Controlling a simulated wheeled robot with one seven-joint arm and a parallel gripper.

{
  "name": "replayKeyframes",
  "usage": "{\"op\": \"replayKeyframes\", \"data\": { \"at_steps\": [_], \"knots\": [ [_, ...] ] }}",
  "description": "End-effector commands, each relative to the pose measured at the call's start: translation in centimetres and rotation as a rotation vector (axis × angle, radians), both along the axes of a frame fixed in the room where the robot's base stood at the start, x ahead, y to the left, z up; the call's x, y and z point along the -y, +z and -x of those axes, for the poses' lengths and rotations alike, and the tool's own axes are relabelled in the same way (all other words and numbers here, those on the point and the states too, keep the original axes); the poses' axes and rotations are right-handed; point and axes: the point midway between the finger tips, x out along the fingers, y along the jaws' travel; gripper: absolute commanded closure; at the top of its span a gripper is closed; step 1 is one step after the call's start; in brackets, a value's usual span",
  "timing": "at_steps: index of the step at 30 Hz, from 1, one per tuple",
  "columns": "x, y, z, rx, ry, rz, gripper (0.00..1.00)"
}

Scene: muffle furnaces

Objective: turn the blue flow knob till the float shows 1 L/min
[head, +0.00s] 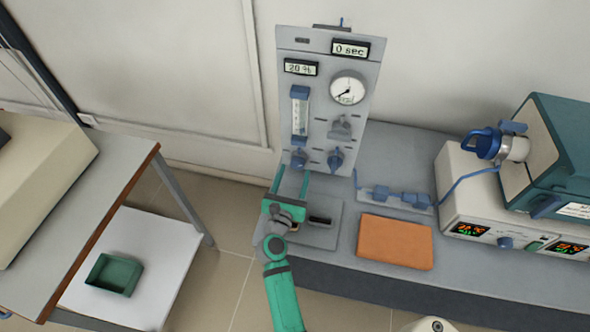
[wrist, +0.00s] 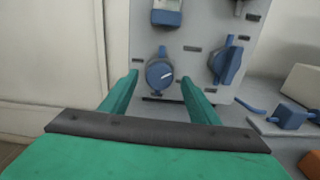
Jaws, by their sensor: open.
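The blue flow knob (wrist: 159,74) is on the lower left of the grey panel (head: 315,98), below the flow tube. It also shows in the head view (head: 298,158). A white mark on it points right and slightly up. The flow tube (head: 299,112) with its scale is above the knob; the float's reading is too small to make out. My gripper (wrist: 158,90) is open and empty. Its two green fingers point at the panel, one on each side of the knob in the wrist view, apart from it. In the head view, my gripper (head: 290,183) is just below and in front of the knob.
A second blue knob (wrist: 227,64) is close on the right of the panel. A round gauge (head: 347,90) and two displays are above. An orange pad (head: 395,242) lies on the grey bench, with furnaces (head: 490,195) to its right. A green tray (head: 114,274) sits at left.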

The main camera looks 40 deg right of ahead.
Motion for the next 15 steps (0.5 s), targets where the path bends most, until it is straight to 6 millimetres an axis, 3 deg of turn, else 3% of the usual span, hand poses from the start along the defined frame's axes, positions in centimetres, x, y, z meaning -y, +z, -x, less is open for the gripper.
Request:
{"op": "replayKeyframes", "data": {
  "at_steps": [6, 15],
  "knots": [
    [1.6, 0.0, -1.4, 0.001, 0.0, 0.001, 0.45],
    [1.9, 0.0, -1.6, -0.001, 0.001, 0.001, 0.45]
  ]
}}
